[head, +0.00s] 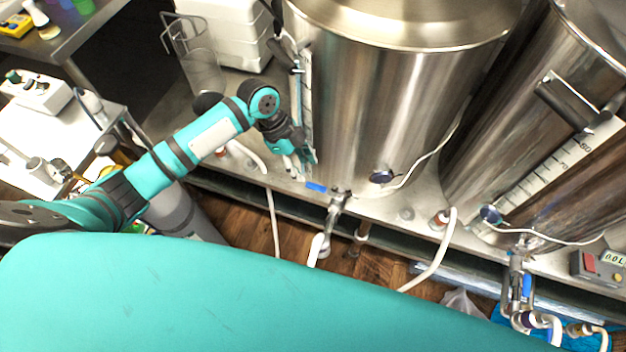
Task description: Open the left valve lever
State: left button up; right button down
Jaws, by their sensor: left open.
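The left valve (335,212) comes out low on the front of the left steel kettle (380,110). Its blue lever (316,187) sticks out to the left of the valve body, below the kettle's wall. My left gripper (300,168) is open and points down just above the blue lever, close to the kettle's sight gauge. I cannot tell whether the fingers touch the lever. The fingers hold nothing that I can see. My right gripper is not in view.
A second kettle (545,130) stands at the right, with its own valve and blue lever (527,287) below. White hoses (433,262) hang over the metal stand's front edge. A cable and probe (383,177) sit right of the left valve. A white table (60,135) stands at the left.

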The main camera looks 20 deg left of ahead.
aim_at(316, 186)
pick_arm(q)
jog(key=x, duration=0.7)
jog(key=shift+d+f, duration=0.15)
jog(key=shift+f, duration=0.05)
grip_shut()
